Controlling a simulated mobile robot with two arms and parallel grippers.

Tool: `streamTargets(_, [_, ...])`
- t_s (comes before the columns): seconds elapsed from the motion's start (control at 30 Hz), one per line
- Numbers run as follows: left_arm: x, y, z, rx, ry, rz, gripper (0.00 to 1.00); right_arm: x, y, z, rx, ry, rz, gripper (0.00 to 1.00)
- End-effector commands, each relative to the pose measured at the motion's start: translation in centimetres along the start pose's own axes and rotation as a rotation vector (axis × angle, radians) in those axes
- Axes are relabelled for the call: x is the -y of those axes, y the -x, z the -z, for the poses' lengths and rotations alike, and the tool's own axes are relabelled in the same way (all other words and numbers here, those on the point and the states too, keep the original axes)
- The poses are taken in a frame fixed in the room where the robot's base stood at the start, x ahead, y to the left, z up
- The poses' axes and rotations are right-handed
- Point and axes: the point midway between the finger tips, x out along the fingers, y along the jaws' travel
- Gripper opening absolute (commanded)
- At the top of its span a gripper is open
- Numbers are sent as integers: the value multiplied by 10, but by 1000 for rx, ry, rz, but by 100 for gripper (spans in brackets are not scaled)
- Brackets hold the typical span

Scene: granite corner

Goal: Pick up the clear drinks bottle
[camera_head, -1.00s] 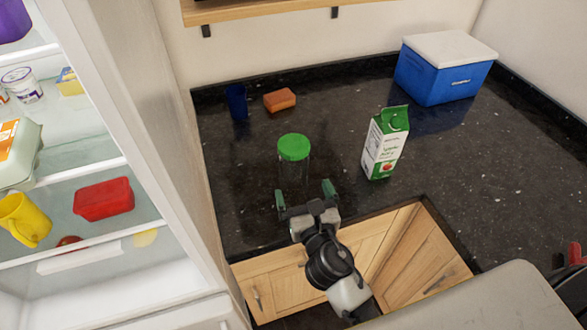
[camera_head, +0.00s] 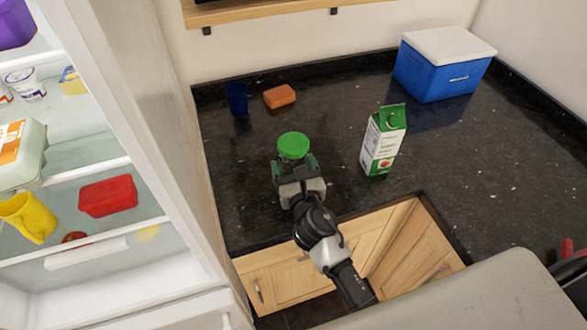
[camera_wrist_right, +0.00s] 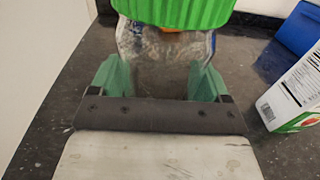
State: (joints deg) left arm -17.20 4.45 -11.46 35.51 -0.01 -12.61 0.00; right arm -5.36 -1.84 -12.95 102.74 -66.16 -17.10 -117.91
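The clear drinks bottle (camera_wrist_right: 160,52) is see-through with a wide green lid (camera_head: 293,145). It stands upright on the dark counter, left of the carton. My right gripper (camera_head: 294,172) reaches it from the front, below the lid. In the right wrist view, the two green fingers (camera_wrist_right: 160,84) lie on either side of the bottle's body and appear shut on it. The lid's top is cut off there, and in the head view the gripper hides most of the body. My left gripper is not in view.
A green and white carton (camera_head: 383,140) stands close on the right. A dark blue cup (camera_head: 237,99) and an orange sponge (camera_head: 279,96) are behind. A blue cooler (camera_head: 441,68) sits at the back right. The open fridge (camera_head: 170,130) bounds the left side.

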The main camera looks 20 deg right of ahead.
Motion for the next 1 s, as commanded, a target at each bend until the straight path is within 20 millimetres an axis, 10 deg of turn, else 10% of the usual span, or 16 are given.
streamTargets(0.27, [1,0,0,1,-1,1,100,0,0,-1,2,0,0,37])
streamTargets(0.57, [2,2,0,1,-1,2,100,0,0,-5,3,0,-1,37])
streamTargets(0.87, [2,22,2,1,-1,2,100,0,0,-50,8,4,-3,37])
streamTargets(1.0, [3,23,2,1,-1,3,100,23,26,-62,3,5,-1,37])
